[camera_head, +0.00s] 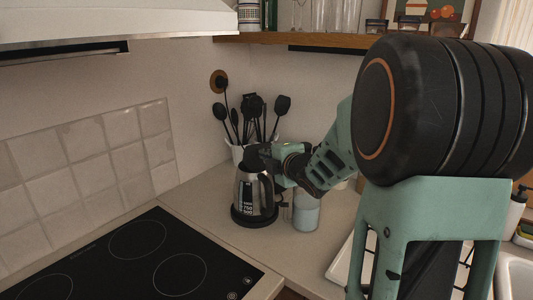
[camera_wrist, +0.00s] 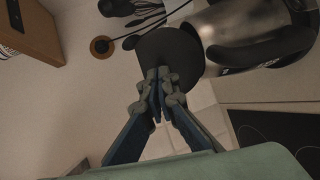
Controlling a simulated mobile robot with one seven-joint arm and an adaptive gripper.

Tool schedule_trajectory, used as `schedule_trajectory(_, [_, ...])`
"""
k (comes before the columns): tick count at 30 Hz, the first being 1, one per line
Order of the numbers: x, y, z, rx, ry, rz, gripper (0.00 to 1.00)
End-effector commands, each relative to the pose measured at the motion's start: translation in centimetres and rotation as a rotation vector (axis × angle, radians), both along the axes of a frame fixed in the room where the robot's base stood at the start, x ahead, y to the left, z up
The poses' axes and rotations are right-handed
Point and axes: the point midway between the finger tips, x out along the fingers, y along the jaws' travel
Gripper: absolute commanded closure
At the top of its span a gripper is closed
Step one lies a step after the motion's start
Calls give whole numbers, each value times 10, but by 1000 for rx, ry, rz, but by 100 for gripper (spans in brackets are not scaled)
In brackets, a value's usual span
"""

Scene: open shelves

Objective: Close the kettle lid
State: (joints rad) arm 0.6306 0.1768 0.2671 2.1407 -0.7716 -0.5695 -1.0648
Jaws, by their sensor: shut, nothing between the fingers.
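The kettle (camera_head: 252,196) is steel and dark, and stands upright on its dark base on the counter. In the wrist view the kettle's shiny body (camera_wrist: 245,28) and black handle (camera_wrist: 265,55) fill the upper right. The kettle lid (camera_wrist: 170,48) is a dark round disc at the kettle's top end and looks tilted up from the body. My gripper (camera_wrist: 160,74) is shut and empty, with its fingertips over the lid's edge; I cannot tell if they touch.
A white holder with black utensils (camera_head: 250,115) stands behind the kettle. A pale blue-grey canister (camera_head: 306,212) is close on its right. A black cooktop (camera_head: 140,262) lies at the front left. A wooden shelf (camera_head: 330,42) hangs above. Some counter in front of the kettle is clear.

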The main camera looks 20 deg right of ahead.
Motion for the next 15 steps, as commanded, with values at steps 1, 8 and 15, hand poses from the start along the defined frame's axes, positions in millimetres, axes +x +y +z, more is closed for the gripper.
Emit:
schedule_trajectory(1, [1,0,2,-1,7,1,100])
schedule_trajectory(8, [4,1,5,-5,48,1,100])
schedule_trajectory(15, [12,2,12,-17,137,2,100])
